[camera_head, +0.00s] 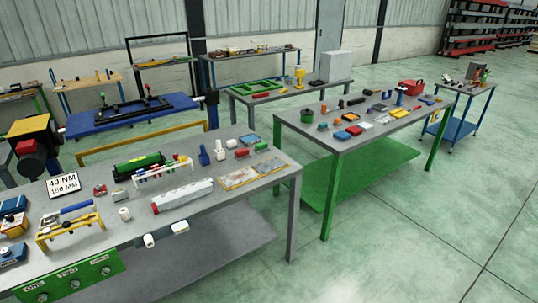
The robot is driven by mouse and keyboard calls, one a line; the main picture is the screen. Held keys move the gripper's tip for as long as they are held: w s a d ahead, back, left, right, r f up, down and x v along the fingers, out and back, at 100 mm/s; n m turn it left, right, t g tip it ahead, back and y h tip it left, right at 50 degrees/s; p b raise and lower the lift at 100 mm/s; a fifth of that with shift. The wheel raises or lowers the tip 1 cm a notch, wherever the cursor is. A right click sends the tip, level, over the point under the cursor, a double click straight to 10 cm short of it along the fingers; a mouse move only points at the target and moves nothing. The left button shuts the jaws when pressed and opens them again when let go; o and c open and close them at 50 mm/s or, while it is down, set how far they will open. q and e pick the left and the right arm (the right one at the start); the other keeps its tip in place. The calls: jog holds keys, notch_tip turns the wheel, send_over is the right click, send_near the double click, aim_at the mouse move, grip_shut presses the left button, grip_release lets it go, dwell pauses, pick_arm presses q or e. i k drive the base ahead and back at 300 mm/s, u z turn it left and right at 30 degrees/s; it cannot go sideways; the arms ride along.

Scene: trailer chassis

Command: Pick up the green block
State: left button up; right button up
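A small green block (262,147) lies on the grey workbench (232,222), near its far right edge. It lies behind and right of a small red block (242,153). Nothing is touching the green block from above, and its top is in plain view. Neither of my grippers shows in the head view.
A sign reading 40 NM (63,186), a green cylinder (138,166), a rack of coloured pieces (162,172) and flat panels (250,175) crowd the bench. A green-legged table (350,146) with many small parts stands right. Open floor (420,235) lies at the lower right.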

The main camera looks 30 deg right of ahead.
aim_at(263, 146)
jog(key=z, duration=0.85)
jog(key=i, duration=0.25)
jog(key=z, duration=0.75)
jog(key=i, duration=0.8)
jog(key=z, duration=0.45)
jog(key=i, duration=0.85)
jog(key=u, duration=0.7)
jog(key=i, duration=0.75)
jog(key=u, duration=0.8)
